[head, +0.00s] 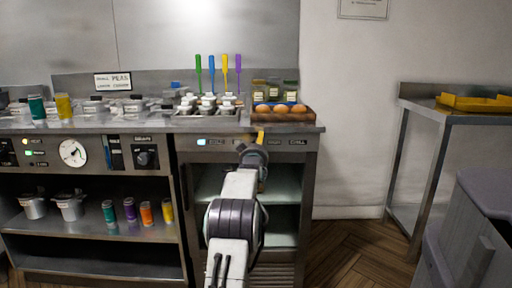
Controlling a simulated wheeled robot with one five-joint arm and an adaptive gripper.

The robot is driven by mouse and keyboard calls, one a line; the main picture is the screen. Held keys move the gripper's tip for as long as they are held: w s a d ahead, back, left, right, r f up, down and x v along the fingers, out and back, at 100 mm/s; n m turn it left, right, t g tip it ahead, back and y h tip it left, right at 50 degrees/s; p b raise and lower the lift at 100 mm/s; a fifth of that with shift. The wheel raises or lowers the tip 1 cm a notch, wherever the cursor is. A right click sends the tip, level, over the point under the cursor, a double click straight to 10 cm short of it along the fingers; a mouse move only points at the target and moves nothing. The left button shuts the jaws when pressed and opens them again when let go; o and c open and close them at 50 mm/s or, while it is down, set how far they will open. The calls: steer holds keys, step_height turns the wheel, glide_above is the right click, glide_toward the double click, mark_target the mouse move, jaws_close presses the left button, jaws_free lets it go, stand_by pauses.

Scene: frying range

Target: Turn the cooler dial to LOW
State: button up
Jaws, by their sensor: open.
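The cooler (310,165) is the steel unit under the right end of the counter, with open-looking shelves inside. Its control strip (220,142) runs along the top front, with a lit pale-blue lamp (201,141) at left and small lettering that seems to read CHILL at right.
A black knob (145,158) and a round white gauge (73,152) sit on the panel at left. Above the cooler are a tray of eggs (283,115), jars and upright coloured-handled tools. A side table (470,112) and grey bin (480,215) stand at right.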

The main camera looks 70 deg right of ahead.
steer(key=shift+c, duration=0.4)
steer(key=c, duration=1.1)
steer(key=shift+c, duration=0.2)
steer(key=shift+m, duration=0.3)
steer(key=o, duration=1.2)
steer(key=shift+v, duration=6)
